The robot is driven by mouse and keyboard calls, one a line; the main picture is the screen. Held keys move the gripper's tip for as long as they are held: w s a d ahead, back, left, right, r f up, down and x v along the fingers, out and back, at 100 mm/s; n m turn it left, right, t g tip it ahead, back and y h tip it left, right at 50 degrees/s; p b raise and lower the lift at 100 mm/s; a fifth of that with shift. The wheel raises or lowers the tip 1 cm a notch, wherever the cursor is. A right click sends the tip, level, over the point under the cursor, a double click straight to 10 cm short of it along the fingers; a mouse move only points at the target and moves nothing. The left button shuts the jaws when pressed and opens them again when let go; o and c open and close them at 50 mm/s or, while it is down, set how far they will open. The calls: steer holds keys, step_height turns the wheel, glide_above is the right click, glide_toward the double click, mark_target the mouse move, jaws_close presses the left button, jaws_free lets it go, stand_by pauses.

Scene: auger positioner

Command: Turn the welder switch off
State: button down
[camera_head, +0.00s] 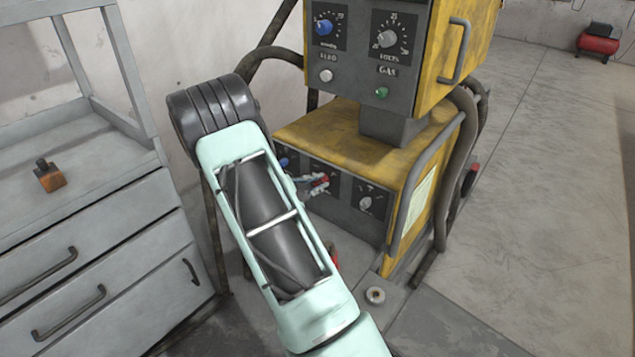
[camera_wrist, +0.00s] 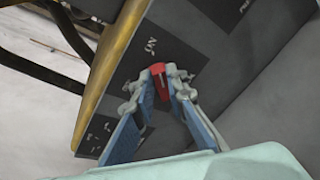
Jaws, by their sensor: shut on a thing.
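The yellow welder (camera_head: 340,130) has a dark lower front panel. On that panel is a red switch (camera_head: 321,177), partly hidden by my fingers in the head view. The wrist view shows the red switch (camera_wrist: 158,72) between my two fingertips, with a pale mark on the panel beside it. My gripper (camera_head: 316,186) is at the lower panel, mostly behind my arm. In the wrist view my gripper (camera_wrist: 160,82) is closed around the switch.
A grey knob (camera_head: 366,203) sits right of the switch, and a blue knob (camera_head: 286,162) sits left. An upper yellow unit (camera_head: 455,50) overhangs the lower panel. A grey drawer cabinet (camera_head: 100,240) stands at the left. Hoses run beside the welder. Open floor lies at the right.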

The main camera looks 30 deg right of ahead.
steer(key=shift+w+a+f+n+g+h+p, duration=0.25)
steer(key=shift+n+g+h+p, duration=0.45)
steer(key=shift+n, duration=1.65)
steer(key=shift+w+n+g+h+p, duration=0.4)
steer(key=shift+n+g+h+p, duration=0.2)
steer(key=shift+n, duration=1.8)
steer(key=shift+w+a+f+n+g+h+p, duration=0.25)
steer(key=shift+n+g+h+p, duration=0.45)
steer(key=shift+n, duration=1.65)
steer(key=shift+d+r, duration=0.1)
steer(key=shift+d, duration=0.05)
steer(key=c, duration=1.9)
jaws_free()
steer(key=shift+c, duration=0.2)
